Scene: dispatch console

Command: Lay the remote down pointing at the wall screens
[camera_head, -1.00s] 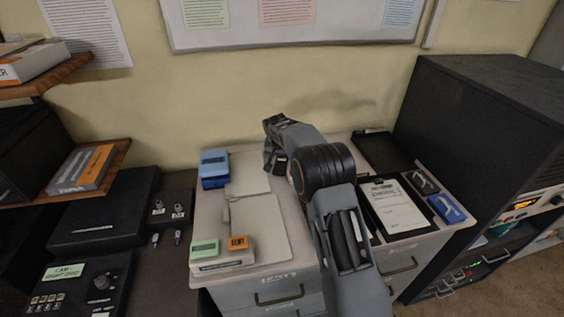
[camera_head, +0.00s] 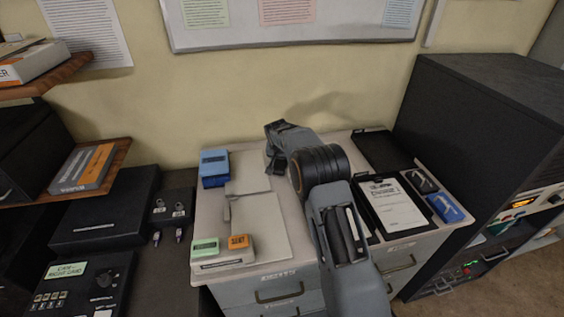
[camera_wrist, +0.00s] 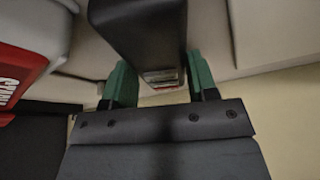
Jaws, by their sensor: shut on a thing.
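The remote (camera_wrist: 145,35) is a dark block between the two green fingers of my gripper (camera_wrist: 160,84) in the wrist view. Its small end, with pale and reddish marks, faces the wrist camera. My gripper is shut on it, above the pale top of the drawer cabinet (camera_head: 262,232). In the head view, my gripper (camera_head: 277,160) is near the back of that top, mostly hidden by my wrist. I cannot tell if the remote touches the surface. No wall screens are recognisable in these frames.
A blue box (camera_head: 214,168) stands left of my gripper. Green (camera_head: 205,246) and orange (camera_head: 239,242) blocks sit at the front left. A clipboard (camera_head: 394,207) and a black tray (camera_head: 382,150) lie right of my arm. A tall dark cabinet (camera_head: 490,120) bounds the right.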

